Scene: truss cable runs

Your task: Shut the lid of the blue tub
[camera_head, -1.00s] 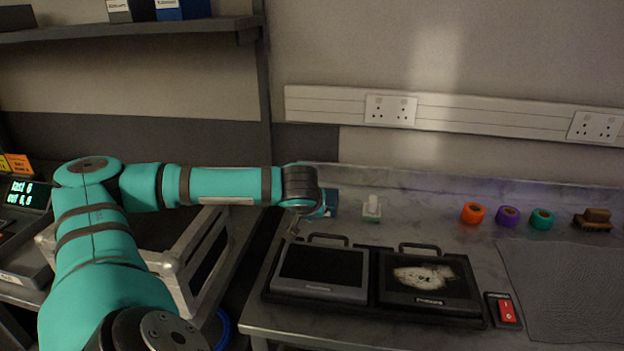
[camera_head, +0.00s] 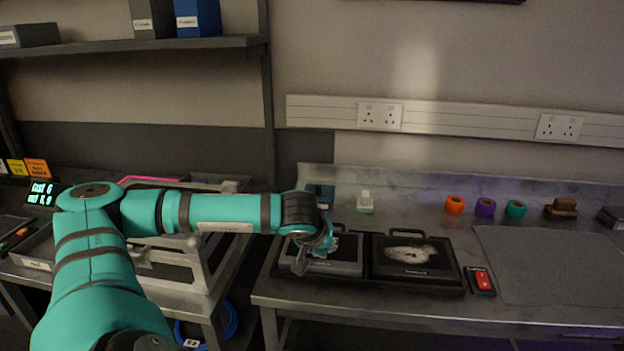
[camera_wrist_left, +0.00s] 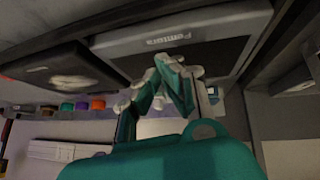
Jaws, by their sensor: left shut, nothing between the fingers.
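I cannot make out a blue tub or its lid in either view. A blue box (camera_head: 197,18) stands on the high shelf, with no lid visible. My left gripper (camera_head: 301,262) is shut and empty, in front of or above the left black flat case (camera_head: 340,268); I cannot tell whether it touches. My right gripper is out of view.
A second black case (camera_head: 413,270), a red switch (camera_head: 483,281), several tape rolls (camera_head: 485,208) and a brush (camera_head: 562,208) sit on the bench. A grey mat (camera_head: 550,260) lies at right. A grey crate (camera_head: 200,262) stands at left. Blue cable (camera_head: 232,320) hangs below.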

